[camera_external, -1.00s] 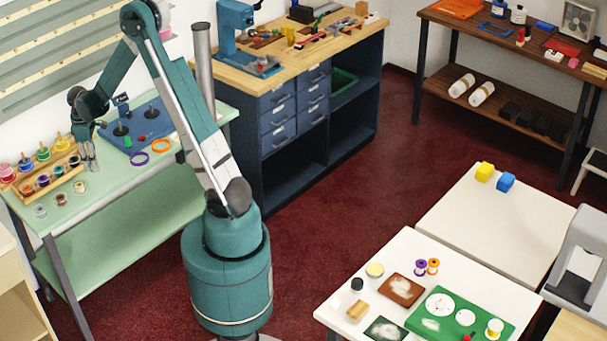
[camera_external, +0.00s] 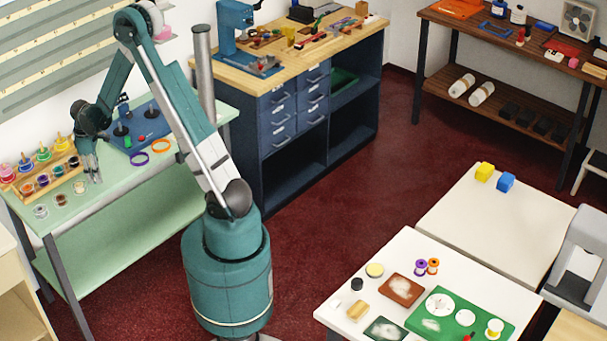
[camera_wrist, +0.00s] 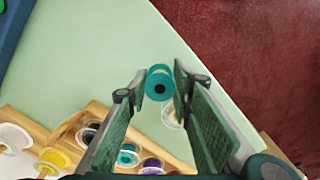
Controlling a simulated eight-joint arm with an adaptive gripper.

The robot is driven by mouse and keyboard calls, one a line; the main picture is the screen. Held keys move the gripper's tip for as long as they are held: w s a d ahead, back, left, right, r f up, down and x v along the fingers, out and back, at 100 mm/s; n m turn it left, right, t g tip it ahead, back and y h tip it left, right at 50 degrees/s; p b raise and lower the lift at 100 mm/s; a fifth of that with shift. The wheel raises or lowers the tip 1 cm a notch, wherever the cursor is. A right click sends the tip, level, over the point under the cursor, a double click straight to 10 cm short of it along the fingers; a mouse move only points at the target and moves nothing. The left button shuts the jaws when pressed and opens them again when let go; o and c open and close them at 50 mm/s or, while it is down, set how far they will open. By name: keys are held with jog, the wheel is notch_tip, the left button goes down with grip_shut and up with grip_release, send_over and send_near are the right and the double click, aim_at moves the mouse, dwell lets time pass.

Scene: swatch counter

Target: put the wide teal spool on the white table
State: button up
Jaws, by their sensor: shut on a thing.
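My gripper (camera_external: 94,176) is low over the pale green bench (camera_external: 115,200) at the left. In the wrist view its two fingers (camera_wrist: 160,84) are closed on a teal spool (camera_wrist: 160,80), seen end-on with a dark centre hole. The fingers hide this spool in the external view. I cannot tell whether it still touches the bench. Another teal spool (camera_wrist: 127,155) sits in the wooden rack (camera_wrist: 99,112). Two white tabletops stand at the right: a rear one (camera_external: 500,225) and a front one (camera_external: 397,252).
The front one is crowded with a green board (camera_external: 420,322), a brown tray (camera_external: 401,290) and small spools (camera_external: 427,266). Small jars (camera_external: 61,200) stand near my gripper.

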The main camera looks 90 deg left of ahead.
jog(key=shift+f, duration=0.75)
jog(key=shift+f, duration=0.1)
jog(key=o, duration=0.7)
jog(key=shift+o, duration=0.2)
notch_tip(320, 180, up, 12)
jog(key=p, duration=0.1)
jog(key=shift+c, duration=0.6)
